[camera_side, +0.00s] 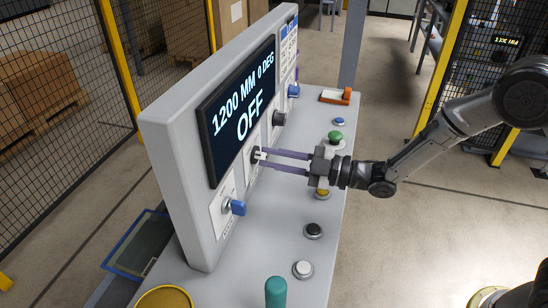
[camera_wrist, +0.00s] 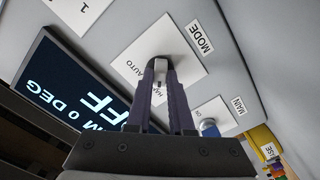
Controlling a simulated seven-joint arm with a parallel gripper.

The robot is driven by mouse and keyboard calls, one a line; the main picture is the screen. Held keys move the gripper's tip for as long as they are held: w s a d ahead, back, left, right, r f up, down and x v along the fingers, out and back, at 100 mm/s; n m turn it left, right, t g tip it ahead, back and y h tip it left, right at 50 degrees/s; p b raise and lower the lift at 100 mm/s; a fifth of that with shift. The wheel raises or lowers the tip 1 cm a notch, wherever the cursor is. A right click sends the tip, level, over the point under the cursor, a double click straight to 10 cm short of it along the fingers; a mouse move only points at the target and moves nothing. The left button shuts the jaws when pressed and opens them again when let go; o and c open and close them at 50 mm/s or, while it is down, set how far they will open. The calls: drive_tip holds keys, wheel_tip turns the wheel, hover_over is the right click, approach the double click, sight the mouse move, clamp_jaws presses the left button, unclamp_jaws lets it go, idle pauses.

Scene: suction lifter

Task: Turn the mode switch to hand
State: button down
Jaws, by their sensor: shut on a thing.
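The mode switch (camera_side: 254,158) is a dark round knob with a pale bar, on a white plate on the upright panel. In the wrist view its grey grip (camera_wrist: 160,66) stands between my fingertips. The plate there carries the words AUTO and HAND, the second partly covered by my fingers, with a MODE label (camera_wrist: 199,37) beside it. My gripper (camera_side: 264,156) reaches in from the right with long purple fingers; it is shut on the mode switch, as the wrist view (camera_wrist: 161,70) also shows. I cannot tell exactly which word the switch points to.
The display (camera_side: 240,105) above reads "1200 MM 0 DEG OFF". A blue-handled main switch (camera_side: 237,207) sits nearby on the panel, also in the wrist view (camera_wrist: 209,128). A black knob (camera_side: 279,118) is farther along. Several push buttons, one green (camera_side: 335,136), line the desk.

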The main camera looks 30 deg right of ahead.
drive_tip(key=c, duration=0.8)
unclamp_jaws()
drive_tip(key=v, duration=1.4)
drive_tip(key=shift+a+r, duration=0.1)
